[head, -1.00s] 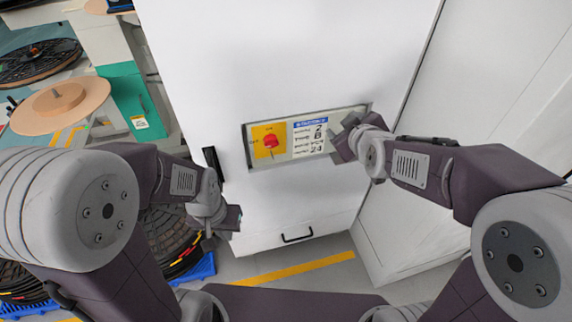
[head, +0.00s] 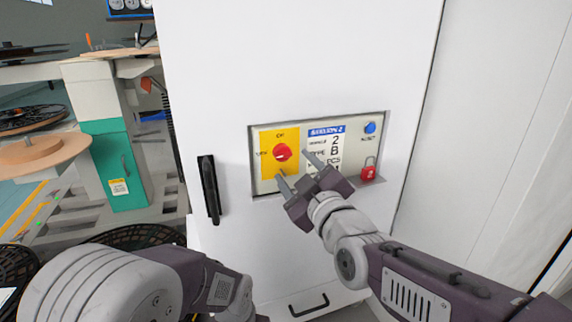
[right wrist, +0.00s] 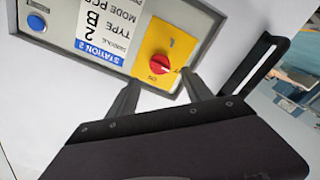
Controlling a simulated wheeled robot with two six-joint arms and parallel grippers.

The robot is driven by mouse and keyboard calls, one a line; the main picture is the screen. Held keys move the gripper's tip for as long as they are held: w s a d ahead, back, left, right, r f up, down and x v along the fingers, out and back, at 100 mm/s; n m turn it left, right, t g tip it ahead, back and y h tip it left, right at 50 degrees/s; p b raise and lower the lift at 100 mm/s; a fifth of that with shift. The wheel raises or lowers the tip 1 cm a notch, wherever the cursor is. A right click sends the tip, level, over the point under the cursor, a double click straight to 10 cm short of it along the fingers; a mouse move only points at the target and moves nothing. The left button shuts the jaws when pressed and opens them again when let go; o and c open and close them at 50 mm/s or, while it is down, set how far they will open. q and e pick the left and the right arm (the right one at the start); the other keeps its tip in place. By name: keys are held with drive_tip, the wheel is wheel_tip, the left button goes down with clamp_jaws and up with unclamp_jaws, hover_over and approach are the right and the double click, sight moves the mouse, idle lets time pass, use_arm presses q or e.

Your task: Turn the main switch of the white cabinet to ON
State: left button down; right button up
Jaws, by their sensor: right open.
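The white cabinet (head: 300,60) has a recessed panel with a red rotary main switch (head: 281,153) on a yellow plate (head: 264,172). Small labels sit above and left of the knob; its pointer direction is too small to tell. My right gripper (head: 293,165) is open in front of the panel, its fingertips just to the right of and below the knob. In the right wrist view the red switch (right wrist: 159,65) lies just beyond and between the two open fingers (right wrist: 160,80); they appear apart from it. My left wrist is at the bottom edge; its gripper fingers are out of frame.
The panel also carries a station label (head: 325,142), a blue button (head: 370,128) and a red padlock (head: 368,171). A black door handle (head: 209,188) sticks out left of the panel. A green-and-white stand (head: 112,165) and reels are at the left.

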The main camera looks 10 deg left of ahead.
sight(284, 156)
drive_tip(key=b+x, duration=0.1)
drive_tip(key=x, duration=0.6)
drive_tip(key=shift+w+f, duration=0.1)
drive_tip(key=shift+w, duration=0.05)
clamp_jaws()
